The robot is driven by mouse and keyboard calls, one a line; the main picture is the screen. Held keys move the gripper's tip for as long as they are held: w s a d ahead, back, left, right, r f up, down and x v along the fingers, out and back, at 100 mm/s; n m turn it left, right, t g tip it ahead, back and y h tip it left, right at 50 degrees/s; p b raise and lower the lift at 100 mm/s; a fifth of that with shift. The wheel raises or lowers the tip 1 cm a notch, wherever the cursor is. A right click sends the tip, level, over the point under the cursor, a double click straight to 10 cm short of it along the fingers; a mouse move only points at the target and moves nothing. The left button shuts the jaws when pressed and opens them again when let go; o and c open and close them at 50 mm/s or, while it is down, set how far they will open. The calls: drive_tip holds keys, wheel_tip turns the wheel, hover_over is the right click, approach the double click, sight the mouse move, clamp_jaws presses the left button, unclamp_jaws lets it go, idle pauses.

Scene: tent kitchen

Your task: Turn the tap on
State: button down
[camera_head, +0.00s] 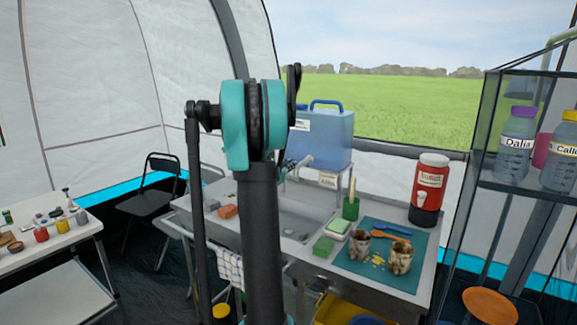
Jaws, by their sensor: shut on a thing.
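A blue water container (330,138) with a blue carry handle stands on a small raised stand at the back of the sink unit. Its tap (306,160) is small and grey at the container's lower left, above the sink basin (296,222). My gripper (291,166) is at the tap, mostly hidden behind my own arm, which fills the middle of the view. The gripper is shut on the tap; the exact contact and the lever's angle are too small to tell.
A glass-sided shelf (520,190) is at the right. A table (50,238) and a chair (152,198) stand left.

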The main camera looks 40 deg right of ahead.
drive_tip(key=shift+s+d+n+t+y, duration=0.25)
drive_tip(key=shift+n+t+y, duration=0.4)
drive_tip(key=shift+t, duration=0.3)
drive_tip(key=shift+s+d+n+t+y, duration=0.1)
drive_tip(key=shift+s+n+t+y, duration=0.15)
drive_tip(key=shift+n+t+y, duration=0.45)
drive_tip(key=shift+t, duration=0.25)
drive_tip(key=c, duration=1.6)
unclamp_jaws()
drive_tip(key=v, duration=1.2)
drive_tip(key=shift+f, duration=0.1)
drive_tip(key=shift+a, duration=0.1)
